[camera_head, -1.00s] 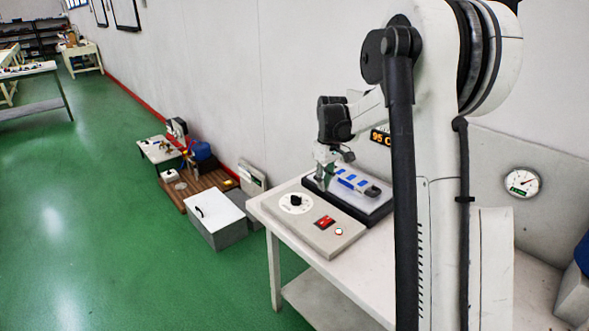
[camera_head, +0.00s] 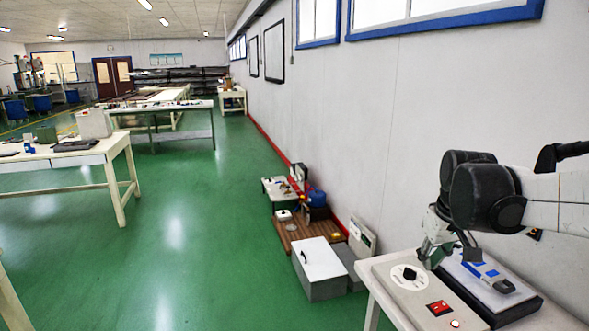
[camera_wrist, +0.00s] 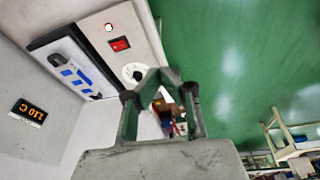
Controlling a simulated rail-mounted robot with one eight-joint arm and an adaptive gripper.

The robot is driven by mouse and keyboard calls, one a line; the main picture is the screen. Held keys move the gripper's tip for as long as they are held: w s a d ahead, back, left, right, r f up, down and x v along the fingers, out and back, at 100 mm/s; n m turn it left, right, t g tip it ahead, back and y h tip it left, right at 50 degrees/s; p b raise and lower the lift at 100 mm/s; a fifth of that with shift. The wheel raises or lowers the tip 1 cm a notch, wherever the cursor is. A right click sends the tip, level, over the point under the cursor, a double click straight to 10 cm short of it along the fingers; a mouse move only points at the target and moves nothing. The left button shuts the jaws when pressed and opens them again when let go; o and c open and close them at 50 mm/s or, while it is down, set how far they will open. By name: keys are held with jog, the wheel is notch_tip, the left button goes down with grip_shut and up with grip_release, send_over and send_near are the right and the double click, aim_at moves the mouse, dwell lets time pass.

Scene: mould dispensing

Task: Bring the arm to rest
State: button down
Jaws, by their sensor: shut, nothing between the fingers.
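My gripper (camera_head: 436,256) hangs from the arm, which reaches in from the right, above the back left part of the grey control box. In the wrist view my gripper's fingers (camera_wrist: 159,72) come together at their tips with nothing between them. The control box (camera_head: 396,272) has a dial (camera_head: 405,274) and a red switch (camera_head: 439,308). Beside it lies a dark-based plate (camera_head: 464,271) carrying a blue-and-grey item (camera_head: 486,273). In the wrist view the box (camera_wrist: 117,22) and the blue-marked plate (camera_wrist: 76,72) are at upper left, apart from the fingers.
A display (camera_wrist: 28,112) reads 110 C. A white-lidded box (camera_head: 318,262) and a wooden pallet (camera_head: 290,235) stand on the floor by the wall. A white table (camera_head: 112,170) is at left. The green floor between is open.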

jog(key=s+a+f+m+t, duration=0.1)
jog(key=s+a+t, duration=0.1)
jog(key=s+a, duration=0.3)
jog(key=s+a+t, duration=0.2)
jog(key=s+a, duration=0.2)
jog(key=s, duration=0.9)
jog(key=shift+s+a+f+m, duration=0.2)
jog(key=shift+a+f+m, duration=0.15)
jog(key=shift+a+m, duration=0.05)
